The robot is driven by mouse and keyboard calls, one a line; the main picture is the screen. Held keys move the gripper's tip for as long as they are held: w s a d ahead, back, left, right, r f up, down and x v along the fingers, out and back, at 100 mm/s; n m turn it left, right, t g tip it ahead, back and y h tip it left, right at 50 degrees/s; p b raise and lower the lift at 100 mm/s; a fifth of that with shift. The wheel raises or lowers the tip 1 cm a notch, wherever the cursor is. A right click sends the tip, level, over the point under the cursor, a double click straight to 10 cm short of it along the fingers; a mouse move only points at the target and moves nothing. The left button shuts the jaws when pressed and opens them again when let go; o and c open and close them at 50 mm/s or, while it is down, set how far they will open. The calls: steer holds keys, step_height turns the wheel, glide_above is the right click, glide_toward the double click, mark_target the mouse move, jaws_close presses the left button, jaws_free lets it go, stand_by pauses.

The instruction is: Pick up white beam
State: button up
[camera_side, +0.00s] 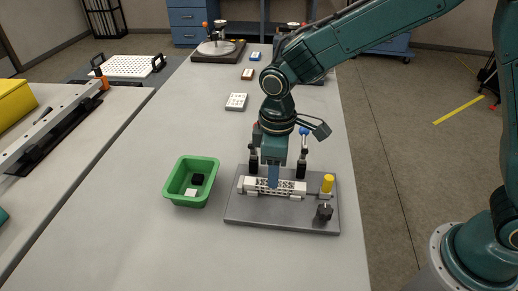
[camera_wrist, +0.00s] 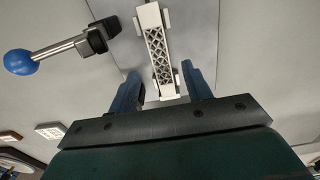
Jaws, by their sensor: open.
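The white beam (camera_side: 290,187) is a lattice bar lying across the grey fixture plate (camera_side: 262,212) in the side view. In the wrist view the white beam (camera_wrist: 159,50) runs up the picture between blue fingers. My gripper (camera_side: 273,178) is open, low over the middle of the beam. In the wrist view my gripper (camera_wrist: 160,82) has one finger on each side of the beam, with gaps showing. The side view hides the part of the beam behind the front finger. I cannot tell how far down the fingertips reach.
A blue-knobbed clamp lever (camera_wrist: 45,52) stands beside the beam; black clamps flank it. A yellow cylinder (camera_side: 327,183) and black knob (camera_side: 323,212) are at the plate's right. A green bin (camera_side: 180,199) with a black and a white block stands left. The front table is clear.

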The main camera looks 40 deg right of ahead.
steer(key=shift+s+f, duration=0.1)
steer(key=shift+f, duration=2.1)
steer(key=c, duration=1.1)
steer(key=shift+o, duration=0.2)
steer(key=shift+r, duration=0.15)
step_height(320, 180, up, 20)
